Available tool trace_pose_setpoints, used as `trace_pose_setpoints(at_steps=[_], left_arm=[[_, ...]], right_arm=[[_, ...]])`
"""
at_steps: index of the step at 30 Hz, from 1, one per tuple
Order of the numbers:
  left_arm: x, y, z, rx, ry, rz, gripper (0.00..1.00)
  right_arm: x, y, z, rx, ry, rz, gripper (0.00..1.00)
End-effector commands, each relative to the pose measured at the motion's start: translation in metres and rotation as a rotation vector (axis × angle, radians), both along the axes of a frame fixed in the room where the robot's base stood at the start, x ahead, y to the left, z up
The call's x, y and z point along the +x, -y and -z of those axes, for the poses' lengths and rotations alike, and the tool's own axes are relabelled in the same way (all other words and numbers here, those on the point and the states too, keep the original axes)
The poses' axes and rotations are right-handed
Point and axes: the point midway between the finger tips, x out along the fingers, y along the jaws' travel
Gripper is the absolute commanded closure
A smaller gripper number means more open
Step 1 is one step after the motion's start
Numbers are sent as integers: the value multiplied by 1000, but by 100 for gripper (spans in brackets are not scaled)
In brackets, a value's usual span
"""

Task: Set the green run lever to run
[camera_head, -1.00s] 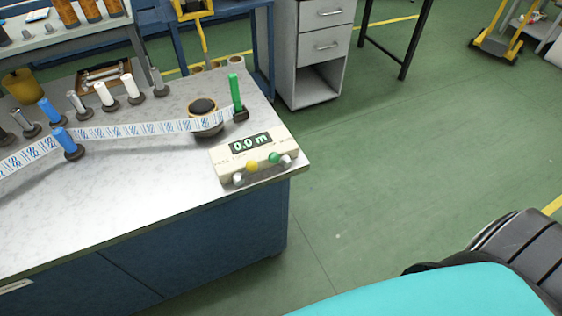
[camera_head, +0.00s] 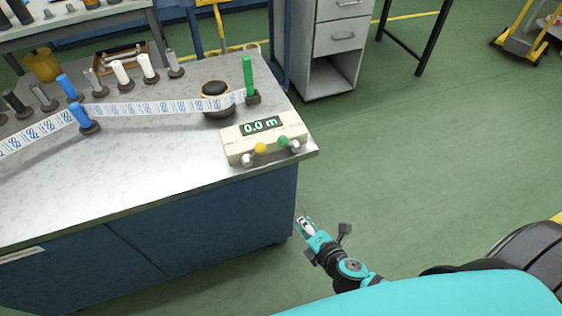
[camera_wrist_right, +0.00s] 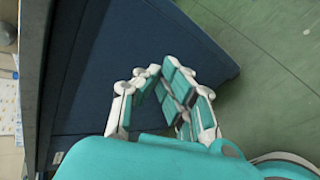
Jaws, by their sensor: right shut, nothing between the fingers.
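The green run lever (camera_head: 283,141) is a green knob on the front of the cream control box (camera_head: 238,144), at the near right corner of the bench. A yellow knob (camera_head: 260,147) sits just left of it. The box display (camera_head: 261,125) reads 0.0 m. My right gripper (camera_head: 301,222) is below and to the right of the box, beside the bench's blue side, apart from the lever. In the right wrist view its fingers (camera_wrist_right: 165,80) are shut and empty, with the blue bench panel behind them. My left gripper is not in view.
A tall green post (camera_head: 248,76) stands behind the box. A printed web (camera_head: 150,107) runs left from the dark-cored roll (camera_head: 215,92) past blue and white rollers. The bench top (camera_head: 130,170) is bare in front. Open green floor lies to the right.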

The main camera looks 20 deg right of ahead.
Motion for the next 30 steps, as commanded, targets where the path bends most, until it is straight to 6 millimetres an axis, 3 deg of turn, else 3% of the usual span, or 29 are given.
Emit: trace_pose_setpoints(at_steps=[1, 3, 6, 10, 15, 24, 30], left_arm=[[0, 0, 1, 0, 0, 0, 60], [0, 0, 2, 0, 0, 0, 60], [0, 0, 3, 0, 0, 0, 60], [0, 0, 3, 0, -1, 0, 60], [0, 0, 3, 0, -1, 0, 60], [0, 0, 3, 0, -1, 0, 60], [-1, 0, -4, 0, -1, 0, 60]], right_arm=[[4, -11, -31, -49, 72, -55, 100], [6, -23, -70, -119, 166, -118, 100], [6, -36, -116, -195, 275, -175, 100], [3, -46, -154, -253, 364, -214, 100], [1, -50, -170, -278, 401, -226, 100], [2, -50, -169, -276, 401, -225, 100], [20, -53, -169, -277, 403, -224, 100]])
